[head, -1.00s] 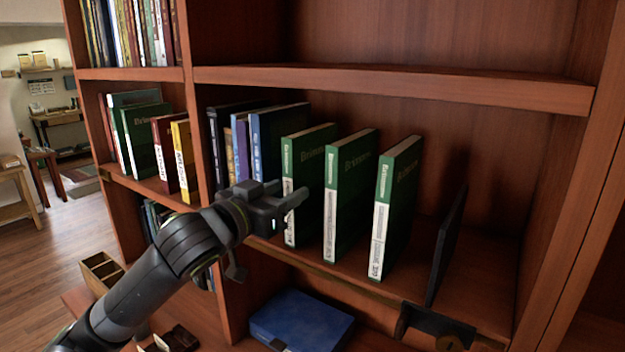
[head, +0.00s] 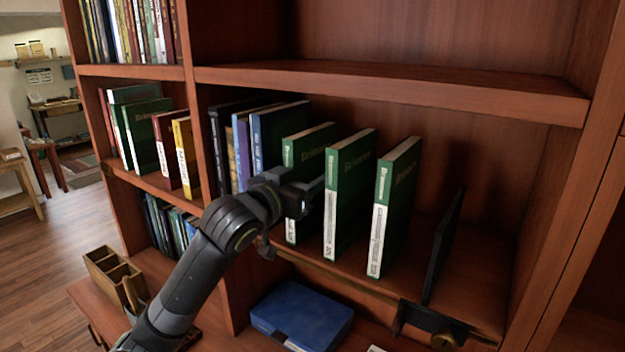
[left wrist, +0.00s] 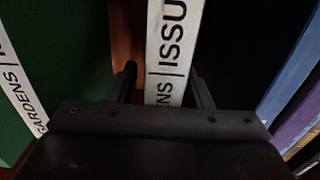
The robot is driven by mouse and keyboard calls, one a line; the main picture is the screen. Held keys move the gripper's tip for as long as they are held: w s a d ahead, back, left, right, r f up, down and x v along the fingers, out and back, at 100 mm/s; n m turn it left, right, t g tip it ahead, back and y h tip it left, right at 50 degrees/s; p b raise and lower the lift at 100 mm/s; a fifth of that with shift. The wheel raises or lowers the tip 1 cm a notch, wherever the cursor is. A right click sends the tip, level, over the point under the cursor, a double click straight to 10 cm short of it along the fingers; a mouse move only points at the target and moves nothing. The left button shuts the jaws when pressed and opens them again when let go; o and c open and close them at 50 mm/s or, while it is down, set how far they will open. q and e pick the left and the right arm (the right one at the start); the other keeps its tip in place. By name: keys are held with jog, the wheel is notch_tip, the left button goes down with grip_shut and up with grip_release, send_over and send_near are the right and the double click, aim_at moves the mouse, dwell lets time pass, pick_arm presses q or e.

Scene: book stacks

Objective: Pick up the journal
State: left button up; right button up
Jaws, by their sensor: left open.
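Three green journals with white spine labels stand upright on the middle shelf: a left journal (head: 308,150), a middle journal (head: 350,170) and a right journal (head: 398,190). The task does not say which one it means. My left gripper (head: 308,195) is open in front of the left journal and hides part of its spine. In the left wrist view, a white spine label (left wrist: 172,50) reading "ISSU" lies between the two open fingers (left wrist: 165,88). Contact with the journal cannot be told. My right gripper is not in view.
Blue and purple books (head: 265,135) stand just left of the left journal. A thin dark bookend (head: 445,245) stands right of the journals, with free shelf around it. The upper shelf board (head: 400,88) runs above. A blue box (head: 300,315) lies below.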

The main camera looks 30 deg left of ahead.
pick_arm(q)
grip_shut()
jog(key=shift+r, duration=0.1)
dwell(0.4)
